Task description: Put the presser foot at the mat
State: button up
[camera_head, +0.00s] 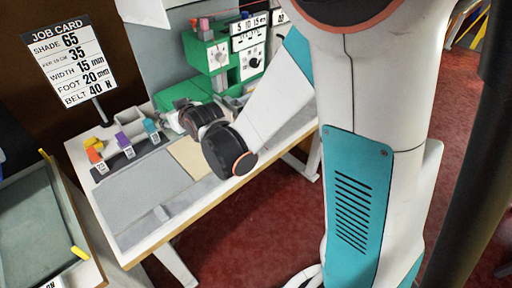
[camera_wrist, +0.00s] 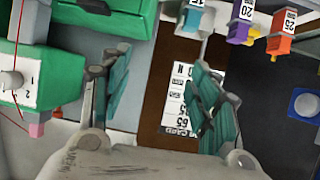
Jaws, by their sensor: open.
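Three presser feet stand in a row near the back left of the work table: orange (camera_head: 94,150), purple (camera_head: 124,141) and teal (camera_head: 151,128). In the wrist view, orange (camera_wrist: 279,44) is tagged 25, purple (camera_wrist: 240,30) 20, and teal (camera_wrist: 195,19) 15. A flat grey pad (camera_head: 140,188) and a beige sheet (camera_head: 188,158) lie in front of them; I cannot tell which is the mat. My gripper (camera_wrist: 160,65) is open, with nothing between its teal fingers. In the head view it is right of the feet, partly hidden by my arm.
A job card (camera_head: 70,62) on a post reads FOOT 20 mm. A green machine with dials (camera_head: 222,58) stands at the back right of the table. A grey tray (camera_head: 35,215) stands at the left. The grey pad is clear.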

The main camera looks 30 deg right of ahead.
jog(key=s+d+r+m+g+h, duration=0.1)
jog(key=s+d+r, duration=0.25)
jog(key=s, duration=0.35)
jog(key=s+d+r+g+h, duration=0.1)
jog(key=s+d+r+g, duration=0.15)
jog(key=s+d, duration=0.3)
jog(key=s+d+g, duration=0.1)
jog(key=s+d, duration=0.1)
jog(key=s, duration=0.6)
jog(key=s+d+m+g, duration=0.1)
jog(key=s, duration=0.7)
jog(key=shift+s+d+h, duration=0.3)
jog(key=shift+s+d, duration=0.1)
